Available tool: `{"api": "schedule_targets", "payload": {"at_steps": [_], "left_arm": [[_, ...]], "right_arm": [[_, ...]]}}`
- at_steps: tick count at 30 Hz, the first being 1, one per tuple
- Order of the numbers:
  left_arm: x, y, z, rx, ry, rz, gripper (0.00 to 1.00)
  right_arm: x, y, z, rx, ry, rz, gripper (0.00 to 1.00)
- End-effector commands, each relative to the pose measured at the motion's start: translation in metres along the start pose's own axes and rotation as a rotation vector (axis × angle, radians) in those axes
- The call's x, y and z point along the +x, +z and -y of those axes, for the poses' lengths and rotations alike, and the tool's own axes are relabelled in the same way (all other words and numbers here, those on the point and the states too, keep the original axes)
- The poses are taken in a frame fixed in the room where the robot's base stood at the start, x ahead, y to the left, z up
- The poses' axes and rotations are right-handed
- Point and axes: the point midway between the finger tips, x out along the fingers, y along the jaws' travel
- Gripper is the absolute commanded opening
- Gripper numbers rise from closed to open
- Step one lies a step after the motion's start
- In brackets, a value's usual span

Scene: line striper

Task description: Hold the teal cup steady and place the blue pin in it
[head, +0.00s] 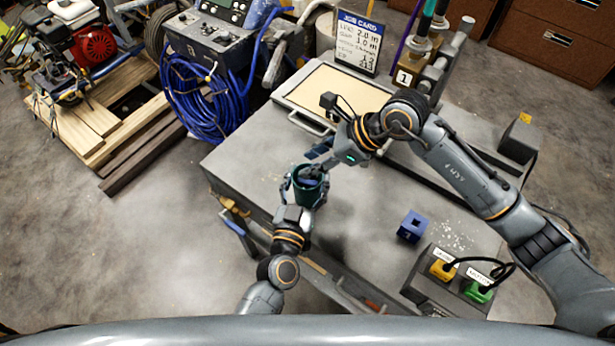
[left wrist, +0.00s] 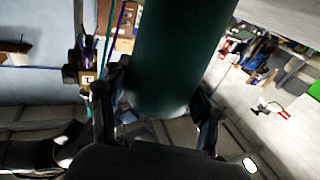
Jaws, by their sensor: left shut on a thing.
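The dark teal cup (head: 311,197) is upright at the table's left front edge. My left gripper (head: 304,190) is shut around its sides; in the left wrist view the cup (left wrist: 180,55) stands between the two fingers (left wrist: 160,125). A blue thing, which looks like the blue pin (head: 310,176), shows inside the cup's mouth; its lower part is hidden by the cup wall. My right gripper (head: 319,157) is just above and right of the cup's rim, its fingers apart. Nothing shows clearly between them.
A blue block with a square hole (head: 412,227) sits on the grey table (head: 255,150). A dark box with yellow and green plugs (head: 445,285) stands at the front right. A cream-topped tray (head: 330,95) and a job card (head: 357,42) are at the back. Open tabletop lies left of the cup.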

Motion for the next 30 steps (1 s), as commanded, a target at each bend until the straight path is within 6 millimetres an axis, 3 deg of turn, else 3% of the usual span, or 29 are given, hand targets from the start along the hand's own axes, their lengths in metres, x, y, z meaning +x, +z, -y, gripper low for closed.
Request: {"api": "schedule_targets", "payload": {"at_steps": [11,24,30], "left_arm": [[0.000,0.000,0.000,-0.001,0.000,0.001,0.31],[0.000,0.000,0.000,0.000,0.000,0.001,0.31],[0.000,0.000,0.000,-0.001,0.000,0.001,0.31]], "right_arm": [[-0.006,0.000,0.001,-0.001,-0.001,0.000,0.41],[-0.091,-0.001,0.001,-0.002,-0.004,-0.002,0.41],[-0.115,-0.001,0.001,0.000,-0.002,-0.002,0.41]]}}
